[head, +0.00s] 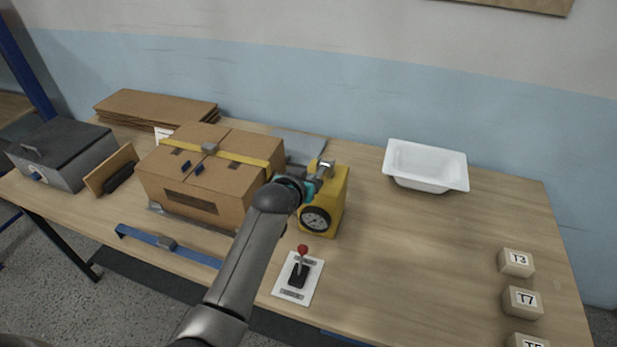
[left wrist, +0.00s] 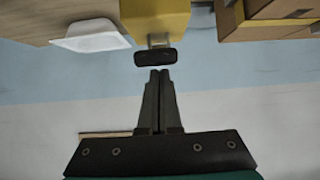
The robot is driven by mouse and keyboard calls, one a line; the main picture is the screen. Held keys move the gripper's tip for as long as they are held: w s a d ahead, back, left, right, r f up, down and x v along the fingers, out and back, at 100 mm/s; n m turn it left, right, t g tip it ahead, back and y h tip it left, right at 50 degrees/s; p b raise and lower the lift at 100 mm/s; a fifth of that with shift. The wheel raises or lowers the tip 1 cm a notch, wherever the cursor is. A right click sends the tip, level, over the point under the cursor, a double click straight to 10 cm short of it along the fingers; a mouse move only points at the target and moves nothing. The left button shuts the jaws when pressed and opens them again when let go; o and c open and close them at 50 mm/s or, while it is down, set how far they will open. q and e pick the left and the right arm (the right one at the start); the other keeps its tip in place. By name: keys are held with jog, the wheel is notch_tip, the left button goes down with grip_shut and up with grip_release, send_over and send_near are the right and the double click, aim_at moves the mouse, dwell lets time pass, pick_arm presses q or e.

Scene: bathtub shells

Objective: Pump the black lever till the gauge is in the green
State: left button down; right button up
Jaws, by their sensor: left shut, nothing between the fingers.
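A yellow box (head: 338,205) stands near the middle of the table with a round gauge (head: 315,219) low on its front. The gauge's needle and coloured zones are too small to read. The black lever (left wrist: 155,57) shows in the left wrist view as a dark bar on a metal bracket, in front of the yellow box (left wrist: 155,15). In the head view my left gripper (head: 316,180) is at the top of the box and partly hides the lever there. Its fingers (left wrist: 158,73) are shut and empty, with their tips close to the lever; I cannot tell if they touch. My right gripper is out of view.
A taped cardboard box (head: 190,190) stands close left of the yellow box. A red-knobbed switch plate (head: 311,285) lies in front. A white basin (head: 425,185) is at the back right; labelled blocks (head: 522,302) line the right edge. The middle right is clear.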

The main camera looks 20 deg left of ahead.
pick_arm(q)
jog(key=shift+f, duration=0.1)
jog(key=shift+s+f+t+b, duration=0.2)
jog(key=shift+f+t+b, duration=0.2)
jog(key=shift+b, duration=0.5)
